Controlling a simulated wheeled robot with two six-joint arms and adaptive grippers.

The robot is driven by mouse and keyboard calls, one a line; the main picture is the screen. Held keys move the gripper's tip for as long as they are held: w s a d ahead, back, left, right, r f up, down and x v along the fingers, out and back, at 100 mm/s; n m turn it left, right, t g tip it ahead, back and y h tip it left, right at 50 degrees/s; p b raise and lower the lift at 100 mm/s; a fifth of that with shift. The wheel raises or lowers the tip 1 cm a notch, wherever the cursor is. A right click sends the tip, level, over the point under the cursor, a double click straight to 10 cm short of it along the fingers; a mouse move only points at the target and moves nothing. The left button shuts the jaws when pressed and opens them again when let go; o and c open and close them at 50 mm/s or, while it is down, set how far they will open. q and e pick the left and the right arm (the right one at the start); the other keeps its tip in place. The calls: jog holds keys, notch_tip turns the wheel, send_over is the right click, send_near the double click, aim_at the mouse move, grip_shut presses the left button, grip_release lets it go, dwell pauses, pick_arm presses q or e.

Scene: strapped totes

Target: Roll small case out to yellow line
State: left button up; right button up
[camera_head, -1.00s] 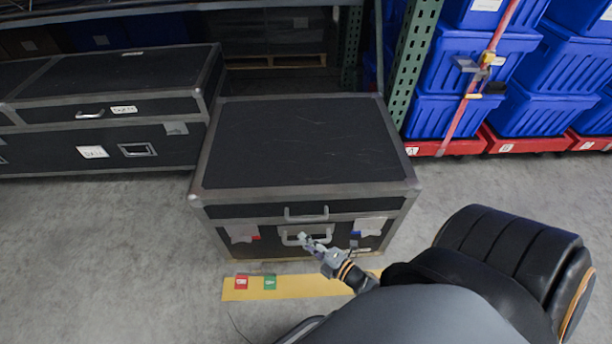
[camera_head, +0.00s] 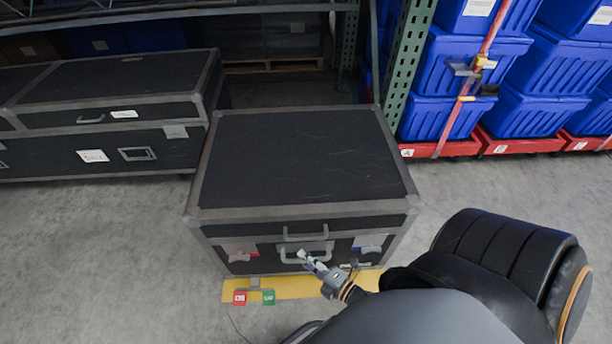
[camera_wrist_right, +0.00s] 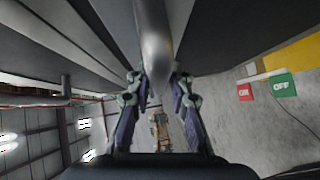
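The small case (camera_head: 300,155) is a black box with grey metal edges, standing on the floor in the middle of the head view. Its front bottom edge is at the yellow line (camera_head: 295,285) and overlaps its far side in the picture. My right gripper (camera_head: 308,260) is at the lower handle (camera_head: 290,253) on the case's front face. In the right wrist view the grey handle bar (camera_wrist_right: 154,45) lies between the two fingers, which appear closed on it. My left gripper is not in view.
A larger black case (camera_head: 110,120) stands at the left, close beside the small case. A green rack post (camera_head: 405,65) and blue totes (camera_head: 445,75) on red dollies (camera_head: 520,143) stand at the right. Red and green tags (camera_head: 268,297) lie at the line.

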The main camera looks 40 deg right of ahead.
jog(key=shift+o, duration=1)
jog(key=v, duration=1.2)
jog(key=shift+s, duration=0.1)
